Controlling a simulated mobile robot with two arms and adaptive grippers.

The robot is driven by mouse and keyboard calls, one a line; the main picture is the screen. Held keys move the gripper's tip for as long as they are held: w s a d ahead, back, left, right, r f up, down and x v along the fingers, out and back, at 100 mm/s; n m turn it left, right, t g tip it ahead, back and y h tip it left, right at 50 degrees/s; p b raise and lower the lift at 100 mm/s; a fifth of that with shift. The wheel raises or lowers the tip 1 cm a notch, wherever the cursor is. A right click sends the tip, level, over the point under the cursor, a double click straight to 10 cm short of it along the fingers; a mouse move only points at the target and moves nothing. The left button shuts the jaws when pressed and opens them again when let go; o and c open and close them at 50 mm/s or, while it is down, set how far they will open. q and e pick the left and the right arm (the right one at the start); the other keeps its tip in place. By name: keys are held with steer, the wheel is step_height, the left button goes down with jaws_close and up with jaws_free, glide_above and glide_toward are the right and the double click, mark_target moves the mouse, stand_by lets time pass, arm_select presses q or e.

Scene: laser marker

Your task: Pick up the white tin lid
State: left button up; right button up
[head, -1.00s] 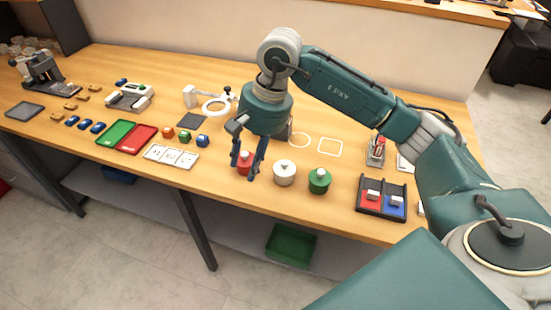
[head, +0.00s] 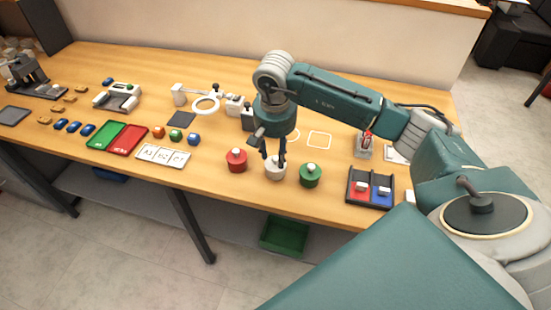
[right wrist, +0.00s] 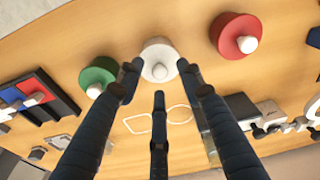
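The white tin with its knobbed lid (head: 274,173) stands upright on the wooden table between a red tin (head: 236,162) and a green tin (head: 309,177). My right gripper (head: 274,160) points down just above the white tin, with its fingers apart. In the right wrist view, the white lid (right wrist: 160,50) and its round knob (right wrist: 159,71) lie between the open fingertips (right wrist: 159,67). I cannot tell whether a finger touches the lid. My left gripper is not in view.
A black tray with red and blue compartments (head: 351,198) stands right of the tins. White label cards (head: 163,155) lie to the left. A ring-shaped magnifier (head: 206,113) and small devices stand behind. The front table edge is near the tins.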

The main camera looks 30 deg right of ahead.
steer(key=shift+w+f, duration=0.1)
steer(key=shift+f, duration=0.6)
steer(key=c, duration=0.9)
